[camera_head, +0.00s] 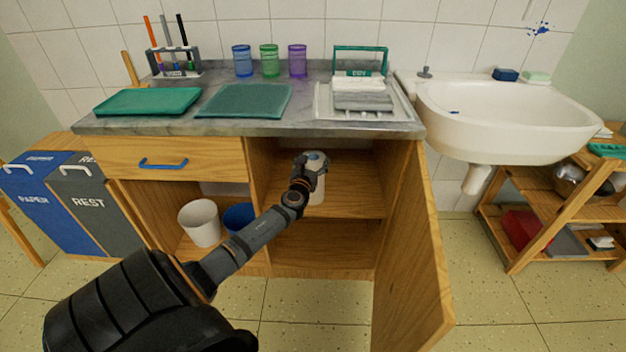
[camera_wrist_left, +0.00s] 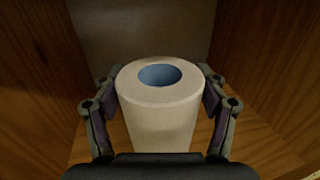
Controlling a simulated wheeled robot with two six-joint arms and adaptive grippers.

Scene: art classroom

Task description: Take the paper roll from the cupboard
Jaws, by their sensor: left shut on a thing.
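The paper roll (camera_head: 319,188) is white with a blue core and stands upright on the upper shelf (camera_head: 350,200) inside the open cupboard. My left gripper (camera_head: 309,168) reaches into the cupboard from the front and partly hides the roll in the head view. In the left wrist view the roll (camera_wrist_left: 160,115) stands between the two fingers of my left gripper (camera_wrist_left: 160,98), which is shut on it from both sides. The cupboard door (camera_head: 418,260) on the right stands wide open. My right gripper is not in view.
The worktop (camera_head: 300,125) lies above the opening, and the cupboard's side walls are close to the roll. A white bucket (camera_head: 200,223) and a blue bucket (camera_head: 238,217) stand in the left compartment. A sink (camera_head: 510,120) is on the right.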

